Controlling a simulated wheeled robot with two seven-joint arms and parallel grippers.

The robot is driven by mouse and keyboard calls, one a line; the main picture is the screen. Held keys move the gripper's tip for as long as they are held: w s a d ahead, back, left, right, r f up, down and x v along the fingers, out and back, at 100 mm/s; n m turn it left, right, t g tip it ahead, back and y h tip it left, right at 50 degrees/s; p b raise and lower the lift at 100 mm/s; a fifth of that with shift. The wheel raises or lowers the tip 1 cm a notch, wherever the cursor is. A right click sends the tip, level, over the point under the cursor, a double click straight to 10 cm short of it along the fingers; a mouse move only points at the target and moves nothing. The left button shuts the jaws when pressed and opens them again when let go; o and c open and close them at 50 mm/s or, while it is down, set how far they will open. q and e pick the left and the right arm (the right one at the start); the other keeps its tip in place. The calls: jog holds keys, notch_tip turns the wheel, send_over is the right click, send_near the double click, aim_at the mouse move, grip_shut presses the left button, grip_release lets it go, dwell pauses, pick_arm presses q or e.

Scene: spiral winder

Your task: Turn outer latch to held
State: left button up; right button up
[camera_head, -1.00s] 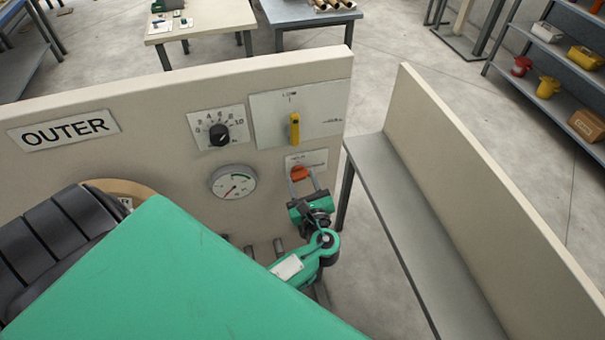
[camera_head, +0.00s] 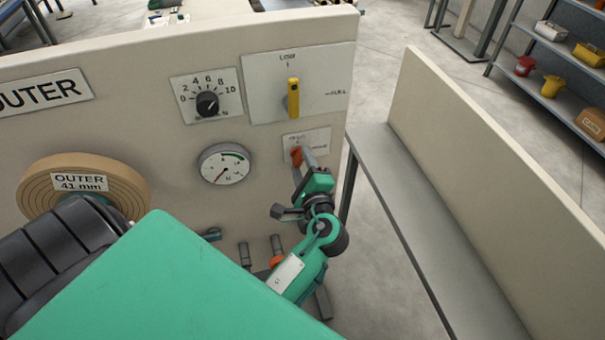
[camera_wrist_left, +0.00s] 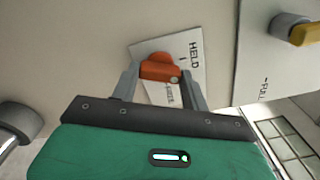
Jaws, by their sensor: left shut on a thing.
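The outer latch is a small orange handle (camera_head: 296,156) on a white label plate (camera_head: 318,143) on the OUTER panel, below the yellow lever. My left gripper (camera_head: 304,160) is shut on this handle. In the left wrist view the orange handle (camera_wrist_left: 160,70) lies crosswise between the two grey fingers of the gripper (camera_wrist_left: 160,78). The plate (camera_wrist_left: 192,62) there reads HELD beside the handle; a second word is partly hidden by a finger. I cannot tell exactly which mark the handle points to. My right gripper is not in view.
The panel (camera_head: 130,120) carries a black dial (camera_head: 207,103), a gauge (camera_head: 222,165), a yellow lever (camera_head: 293,98) and a tan roll (camera_head: 45,187) marked OUTER 41 mm. Short pegs (camera_head: 245,255) stand low. A beige board (camera_head: 480,170) and grey bench (camera_head: 410,220) stand right.

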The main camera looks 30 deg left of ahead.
pick_arm(q)
jog(key=n+b, duration=0.3)
jog(key=shift+f, duration=0.2)
jog(key=shift+r+n, duration=0.1)
jog(key=shift+n, duration=0.3)
jog(key=o, duration=1)
